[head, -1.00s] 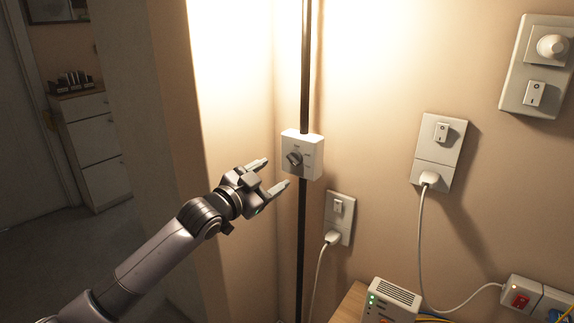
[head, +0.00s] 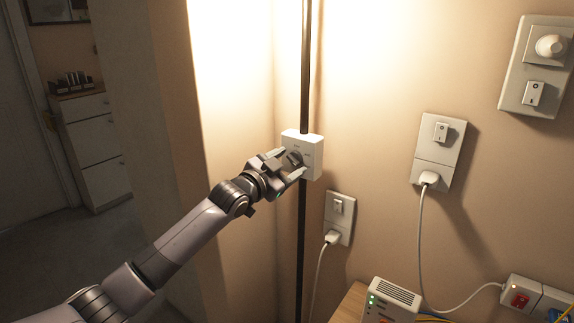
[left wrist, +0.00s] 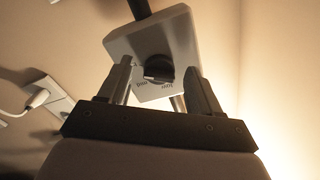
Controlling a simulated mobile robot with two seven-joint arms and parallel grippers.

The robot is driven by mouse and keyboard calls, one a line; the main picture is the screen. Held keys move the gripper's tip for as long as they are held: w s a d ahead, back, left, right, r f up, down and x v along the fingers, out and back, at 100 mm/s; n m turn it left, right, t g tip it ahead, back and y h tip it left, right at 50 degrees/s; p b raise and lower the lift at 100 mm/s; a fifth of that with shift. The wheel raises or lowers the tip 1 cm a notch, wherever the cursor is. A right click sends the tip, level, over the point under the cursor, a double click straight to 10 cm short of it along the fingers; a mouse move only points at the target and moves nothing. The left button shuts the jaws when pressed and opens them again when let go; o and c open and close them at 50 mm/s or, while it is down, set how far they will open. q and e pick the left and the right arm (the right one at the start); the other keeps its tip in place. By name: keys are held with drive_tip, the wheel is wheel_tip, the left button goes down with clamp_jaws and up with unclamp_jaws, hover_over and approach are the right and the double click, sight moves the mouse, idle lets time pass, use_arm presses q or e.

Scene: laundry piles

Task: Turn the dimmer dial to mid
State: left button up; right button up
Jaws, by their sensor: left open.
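The dimmer dial (head: 294,158) is a dark knob on a white box (head: 314,148) fixed to a black lamp pole (head: 305,70). In the left wrist view the dial (left wrist: 158,70) shows on the face of the box (left wrist: 183,37), with small printed labels around it. My left gripper (head: 291,164) is open, its fingers on either side of the dial. In the left wrist view the gripper (left wrist: 160,88) has a gap between each finger and the dial. Exact fingertip depth is hard to tell. My right gripper is not in view.
A switched socket with a plug (head: 338,218) is on the wall just right of the pole. Another socket (head: 440,150) and a wall plate with a round knob (head: 535,66) are farther right. A white router box (head: 392,300) stands below on a wooden surface.

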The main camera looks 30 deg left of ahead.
use_arm(q)
drive_tip(key=c, duration=1)
drive_tip(key=shift+c, duration=0.2)
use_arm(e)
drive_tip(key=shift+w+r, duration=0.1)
